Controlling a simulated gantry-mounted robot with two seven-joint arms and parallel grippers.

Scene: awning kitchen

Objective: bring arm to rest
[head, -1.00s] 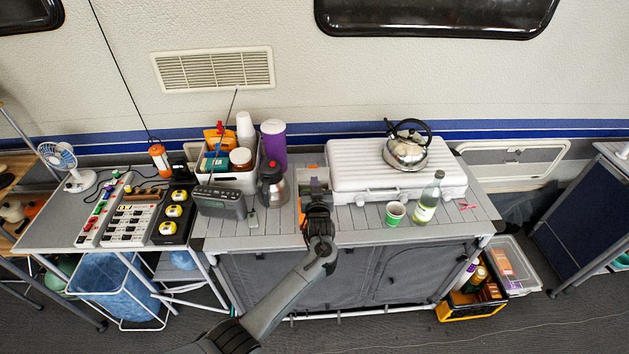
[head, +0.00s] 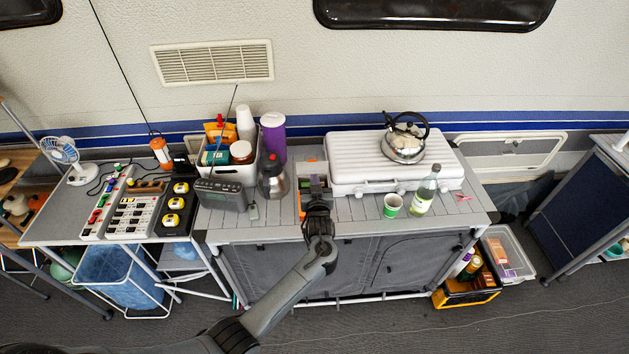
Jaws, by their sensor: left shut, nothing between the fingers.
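My left arm reaches up from the bottom of the head view to the front edge of the grey slatted table (head: 262,227). Its gripper (head: 317,186) is shut and empty, over the near part of a small tray (head: 302,203) that holds a few small items. The gripper and wrist hide part of that tray. I cannot tell whether the fingertips touch anything in it. My right gripper is out of view.

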